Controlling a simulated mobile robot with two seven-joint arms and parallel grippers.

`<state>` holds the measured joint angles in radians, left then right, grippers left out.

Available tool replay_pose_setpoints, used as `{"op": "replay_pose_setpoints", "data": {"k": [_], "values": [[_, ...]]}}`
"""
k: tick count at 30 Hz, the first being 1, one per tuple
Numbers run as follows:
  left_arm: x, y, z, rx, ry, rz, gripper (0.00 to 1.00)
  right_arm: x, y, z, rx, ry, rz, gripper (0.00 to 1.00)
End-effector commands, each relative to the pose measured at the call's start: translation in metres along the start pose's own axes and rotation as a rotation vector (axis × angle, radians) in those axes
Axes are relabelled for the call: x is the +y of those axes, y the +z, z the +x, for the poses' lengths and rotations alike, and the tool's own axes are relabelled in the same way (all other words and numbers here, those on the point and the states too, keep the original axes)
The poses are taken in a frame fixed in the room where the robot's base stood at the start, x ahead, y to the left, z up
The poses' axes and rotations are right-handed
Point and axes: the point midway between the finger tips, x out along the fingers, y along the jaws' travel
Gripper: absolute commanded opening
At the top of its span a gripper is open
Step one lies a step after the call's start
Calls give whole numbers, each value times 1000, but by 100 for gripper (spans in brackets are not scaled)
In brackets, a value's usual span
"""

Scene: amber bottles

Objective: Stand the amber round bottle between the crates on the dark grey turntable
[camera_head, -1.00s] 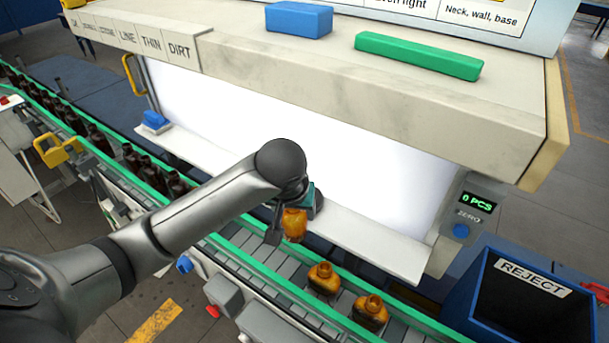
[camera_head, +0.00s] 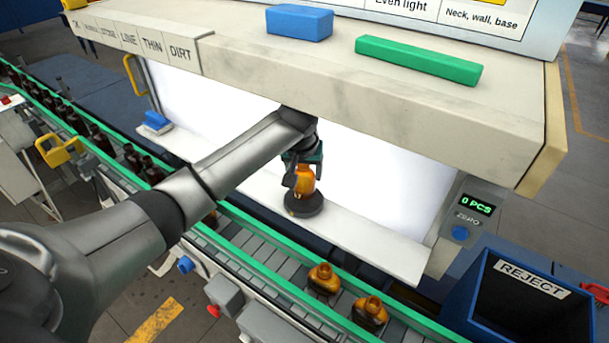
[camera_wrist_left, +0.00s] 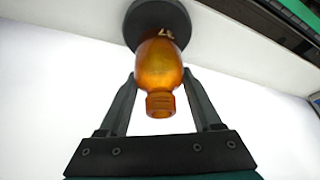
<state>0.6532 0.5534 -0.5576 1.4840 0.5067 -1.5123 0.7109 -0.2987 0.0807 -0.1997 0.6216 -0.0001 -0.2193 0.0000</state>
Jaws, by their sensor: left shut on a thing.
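My left gripper (camera_head: 301,165) is shut on an amber round bottle (camera_head: 305,182), holding it upright, neck toward the gripper. The bottle is over the dark grey turntable (camera_head: 304,208), a round disc on the white ledge in front of the lit panel. In the left wrist view the bottle (camera_wrist_left: 159,65) shows between the two fingers, its base end overlapping the turntable (camera_wrist_left: 150,12). I cannot tell whether the base touches the disc. My right gripper is not in view.
Two more amber bottles (camera_head: 323,280) (camera_head: 370,313) stand on the conveyor (camera_head: 265,250) with green rails. The inspection booth's hood (camera_head: 380,100) overhangs the ledge. A blue reject bin (camera_head: 470,310) stands at right.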

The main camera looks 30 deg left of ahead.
Motion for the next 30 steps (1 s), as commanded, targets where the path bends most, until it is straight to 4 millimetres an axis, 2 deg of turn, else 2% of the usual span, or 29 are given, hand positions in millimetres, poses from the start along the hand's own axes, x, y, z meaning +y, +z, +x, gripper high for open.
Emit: {"op": "replay_pose_setpoints", "data": {"k": [4, 15, 16, 23, 30], "values": [[0, 4, 12, -2, 0, 1, 6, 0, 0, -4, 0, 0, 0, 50], [0, 6, 16, -1, 0, 0, 6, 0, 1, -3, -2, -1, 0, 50], [0, 6, 16, -1, 0, 0, 68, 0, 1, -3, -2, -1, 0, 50], [0, 6, 16, -1, 0, 0, 94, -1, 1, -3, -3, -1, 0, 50], [0, 6, 16, -1, 0, 0, 96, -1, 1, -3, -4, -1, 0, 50]]}}
